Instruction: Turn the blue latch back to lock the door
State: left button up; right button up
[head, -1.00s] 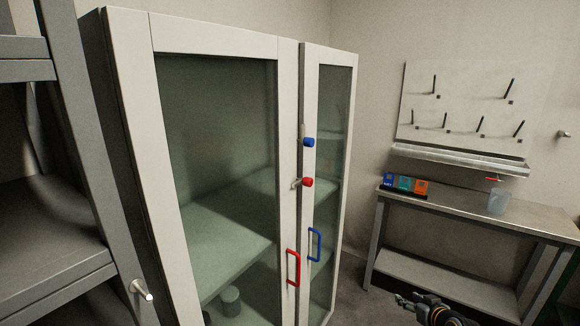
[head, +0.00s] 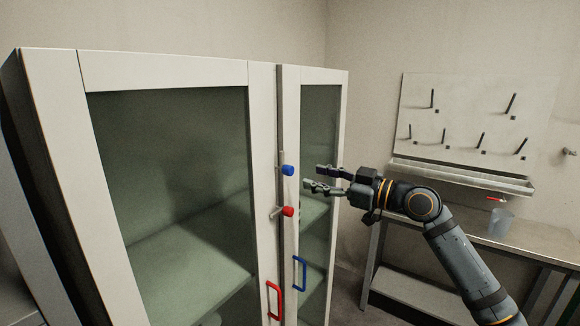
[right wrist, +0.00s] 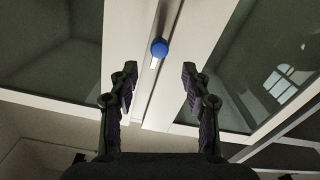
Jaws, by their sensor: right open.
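The blue latch (head: 287,170) is a round blue knob with a pale bar, high on the frame where the cabinet's two doors meet. Its bar points upward in the head view. It also shows in the right wrist view (right wrist: 159,48), between and beyond my fingertips. My right gripper (head: 311,176) is open and empty, a short way to the right of the knob and apart from it. The glass right door (head: 318,130) looks closed. My left gripper is not in view.
Below the blue latch is a red latch (head: 287,211) with its bar angled left. A blue handle (head: 299,273) and a red handle (head: 274,300) sit lower on the doors. A workbench (head: 530,240) with a cup (head: 501,222) stands at the right, under a pegboard (head: 470,110).

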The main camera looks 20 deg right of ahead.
aim_at(292, 171)
jog(key=p+x, duration=0.4)
jog(key=x, duration=0.4)
jog(key=shift+r, duration=0.1)
jog(key=shift+w+a, duration=0.15)
jog(key=shift+w, duration=0.1)
grip_shut()
